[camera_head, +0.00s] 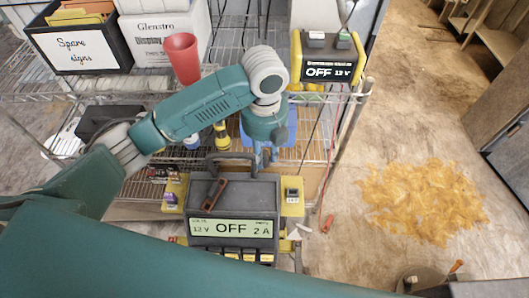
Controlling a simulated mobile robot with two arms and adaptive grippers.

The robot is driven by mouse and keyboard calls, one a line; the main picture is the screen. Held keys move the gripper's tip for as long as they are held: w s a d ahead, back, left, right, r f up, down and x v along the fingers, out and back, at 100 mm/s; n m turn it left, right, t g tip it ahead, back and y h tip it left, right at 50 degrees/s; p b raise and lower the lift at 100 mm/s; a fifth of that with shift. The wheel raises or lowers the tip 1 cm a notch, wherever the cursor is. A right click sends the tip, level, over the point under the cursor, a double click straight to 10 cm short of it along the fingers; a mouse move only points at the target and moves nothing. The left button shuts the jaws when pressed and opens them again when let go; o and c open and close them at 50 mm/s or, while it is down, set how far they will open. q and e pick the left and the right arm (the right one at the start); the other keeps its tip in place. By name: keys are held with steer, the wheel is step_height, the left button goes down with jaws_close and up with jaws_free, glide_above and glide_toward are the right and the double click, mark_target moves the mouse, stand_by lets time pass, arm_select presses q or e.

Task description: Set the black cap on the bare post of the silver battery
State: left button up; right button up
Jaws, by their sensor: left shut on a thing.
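My left arm reaches in from the left, and its gripper (264,158) points down behind the grey charger, near the right end of its handle. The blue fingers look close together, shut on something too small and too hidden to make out. I cannot clearly pick out the black cap or the silver battery with its bare post. My right gripper is not in view.
A grey and yellow charger (232,190) reading OFF stands in front of a wire shelf. Another yellow charger (330,58) sits at the upper right. A red cup (183,58) and a Spare signs box (84,46) stand at the upper left.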

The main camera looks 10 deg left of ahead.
arm_select(q)
steer(key=shift+r+p, duration=0.9)
steer(key=shift+p, duration=0.1)
